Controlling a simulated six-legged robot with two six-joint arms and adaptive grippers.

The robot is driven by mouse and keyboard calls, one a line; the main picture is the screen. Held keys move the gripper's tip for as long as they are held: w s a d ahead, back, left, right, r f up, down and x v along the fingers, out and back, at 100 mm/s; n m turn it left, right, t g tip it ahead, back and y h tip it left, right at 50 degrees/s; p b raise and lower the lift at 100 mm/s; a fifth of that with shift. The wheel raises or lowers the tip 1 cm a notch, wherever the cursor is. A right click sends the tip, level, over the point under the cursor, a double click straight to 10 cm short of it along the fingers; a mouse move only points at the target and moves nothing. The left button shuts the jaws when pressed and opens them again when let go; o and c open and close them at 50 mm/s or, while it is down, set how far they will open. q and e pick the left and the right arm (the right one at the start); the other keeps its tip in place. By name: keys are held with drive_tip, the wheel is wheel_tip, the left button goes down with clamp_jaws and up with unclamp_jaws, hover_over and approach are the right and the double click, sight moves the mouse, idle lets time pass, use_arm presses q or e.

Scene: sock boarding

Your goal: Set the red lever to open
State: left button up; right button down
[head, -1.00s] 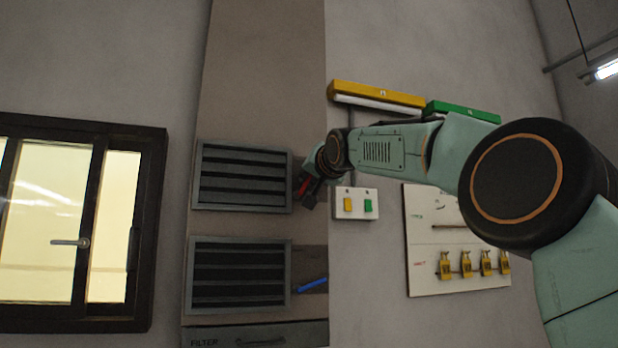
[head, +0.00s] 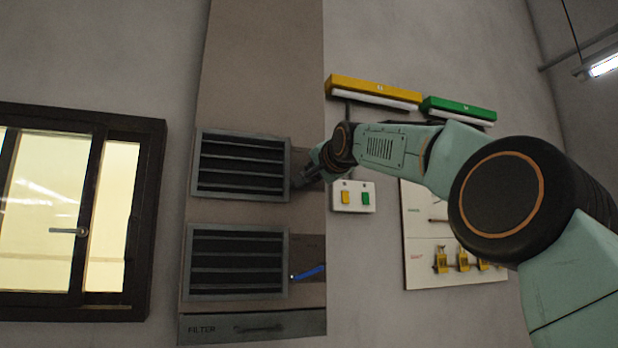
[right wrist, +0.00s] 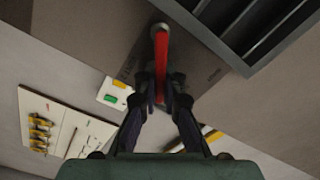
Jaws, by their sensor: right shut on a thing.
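The red lever (right wrist: 162,50) shows in the right wrist view as a long red bar. In the head view my right gripper (head: 301,182) is at the right edge of the upper louvered vent, and the lever is hidden there. Lettering on the panel near the lever is too small to read. My left gripper is not in view.
Louvered vents (head: 197,163) are stacked on the brown panel, with a blue lever (head: 308,272) beside the lower one. A switch box (head: 354,208) and a white board (head: 416,225) with yellow fittings are to the right. A window (head: 145,215) is at left.

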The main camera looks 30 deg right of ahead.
drive_tip(key=shift+d+f+m+b, duration=0.15)
drive_tip(key=shift+f+m+b, duration=0.15)
drive_tip(key=shift+m, duration=0.35)
drive_tip(key=shift+d+f+m+b, duration=0.15)
drive_tip(key=shift+f+m+b, duration=0.1)
drive_tip(key=shift+m, duration=0.4)
drive_tip(key=shift+f, duration=0.1)
drive_tip(key=c, duration=1.8)
unclamp_jaws()
drive_tip(key=shift+s, duration=0.1)
drive_tip(key=shift+c, duration=0.2)
drive_tip(key=o, duration=0.4)
drive_tip(key=shift+s+d+r, duration=0.1)
drive_tip(key=shift+s+r, duration=0.1)
drive_tip(key=shift+s, duration=0.1)
drive_tip(key=shift+w, duration=0.1)
